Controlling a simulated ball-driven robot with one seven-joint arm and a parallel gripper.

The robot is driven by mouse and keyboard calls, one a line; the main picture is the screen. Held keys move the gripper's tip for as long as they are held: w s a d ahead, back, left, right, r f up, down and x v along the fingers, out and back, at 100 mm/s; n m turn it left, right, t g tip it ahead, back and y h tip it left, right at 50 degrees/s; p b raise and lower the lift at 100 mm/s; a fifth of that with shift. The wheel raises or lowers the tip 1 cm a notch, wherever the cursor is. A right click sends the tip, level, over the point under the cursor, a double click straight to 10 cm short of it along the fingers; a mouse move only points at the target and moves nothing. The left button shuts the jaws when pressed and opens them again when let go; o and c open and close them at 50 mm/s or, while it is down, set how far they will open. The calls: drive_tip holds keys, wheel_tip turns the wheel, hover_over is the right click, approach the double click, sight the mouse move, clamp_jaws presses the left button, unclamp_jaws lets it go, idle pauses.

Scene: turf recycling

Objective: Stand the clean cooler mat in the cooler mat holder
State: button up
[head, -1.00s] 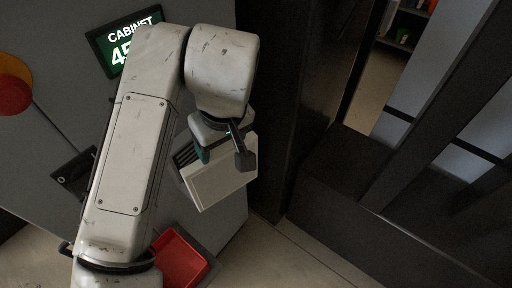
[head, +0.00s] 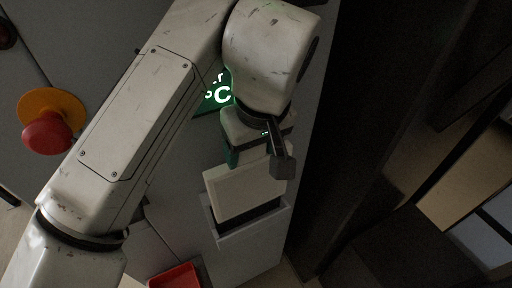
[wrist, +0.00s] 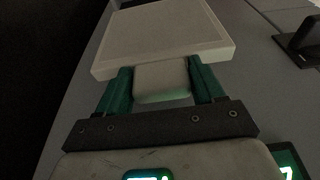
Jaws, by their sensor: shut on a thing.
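The clean cooler mat (head: 243,190) is a flat cream panel with a raised rim. It hangs below my gripper (head: 252,160) in the head view and also fills the top of the wrist view (wrist: 160,32). My gripper's green fingers (wrist: 162,80) are shut on the mat's short tab. A pale grey open-topped box with a dark inside, which looks like the cooler mat holder (head: 254,232), is on the cabinet side. The mat's lower edge is at its opening in the head view; I cannot tell whether it is inside.
A red tray (head: 175,277) is at the bottom. A red button on a yellow base (head: 48,128) is at left. A lit green sign (head: 217,95) is partly hidden by my arm. Dark panels stand at right. A black fitting (wrist: 300,42) shows in the wrist view.

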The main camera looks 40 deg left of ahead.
drive_tip(key=shift+w, duration=0.1)
idle(0.3)
drive_tip(key=b, duration=0.2)
hover_over(253, 185)
drive_tip(key=shift+f, duration=2.4)
drive_tip(key=shift+p, duration=1.15)
drive_tip(key=shift+f+b, duration=1.25)
drive_tip(key=shift+f, duration=1.75)
drive_tip(key=o, duration=1.2)
drive_tip(key=shift+o, duration=0.2)
